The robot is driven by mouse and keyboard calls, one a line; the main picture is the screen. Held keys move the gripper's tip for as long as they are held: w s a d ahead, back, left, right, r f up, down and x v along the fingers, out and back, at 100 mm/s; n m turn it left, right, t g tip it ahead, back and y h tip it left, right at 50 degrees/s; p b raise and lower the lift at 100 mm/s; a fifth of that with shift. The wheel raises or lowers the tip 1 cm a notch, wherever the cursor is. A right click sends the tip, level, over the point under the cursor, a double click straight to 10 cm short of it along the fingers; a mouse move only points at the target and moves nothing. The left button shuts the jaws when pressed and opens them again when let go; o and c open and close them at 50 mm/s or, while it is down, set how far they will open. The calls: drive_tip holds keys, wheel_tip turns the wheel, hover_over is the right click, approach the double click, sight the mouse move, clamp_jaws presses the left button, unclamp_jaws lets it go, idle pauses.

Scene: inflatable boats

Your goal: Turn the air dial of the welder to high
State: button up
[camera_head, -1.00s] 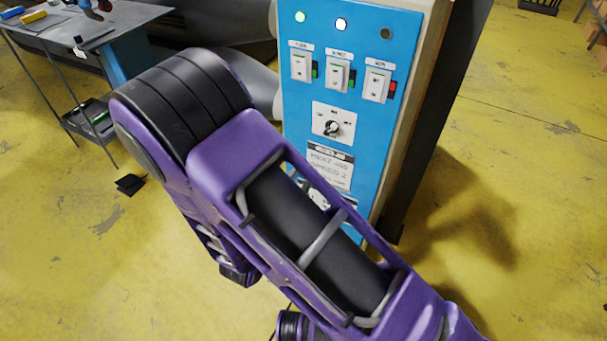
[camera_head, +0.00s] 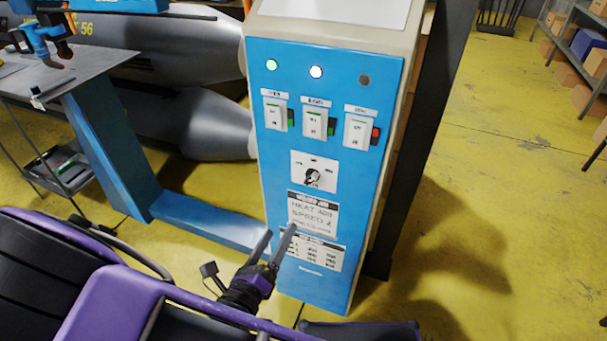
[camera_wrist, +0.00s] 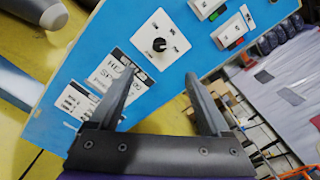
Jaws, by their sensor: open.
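The welder's blue control panel (camera_head: 268,200) stands upright in the middle of the head view. Its dial (camera_head: 313,177) is a black knob on a white plate, below a row of three switches. The dial also shows in the wrist view (camera_wrist: 159,45), beyond my fingertips and between their directions. The small labels around it are too blurred to read. My gripper (camera_head: 276,244) is open and empty, in front of the panel's lower part, below and left of the dial. In the wrist view its two fingers (camera_wrist: 162,77) are spread apart, with the dial clear of both.
Three lamps sit atop the panel; the left two are lit. A label plate (camera_head: 312,213) is below the dial. A metal table (camera_head: 75,72) and grey inflatable boats (camera_head: 180,75) stand left. Shelves with boxes (camera_head: 580,60) are far right. Yellow floor is open at right.

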drive_tip(key=n, duration=0.2)
drive_tip(key=b, duration=0.2)
approach(309, 180)
drive_tip(key=x, duration=0.9)
drive_tip(key=shift+w+a+f, duration=0.1)
drive_tip(key=shift+a, duration=0.05)
clamp_jaws()
drive_tip(key=shift+m+p, duration=0.45)
drive_tip(key=shift+m, duration=0.25)
drive_tip(key=m, duration=0.3)
drive_tip(key=shift+p, duration=0.3)
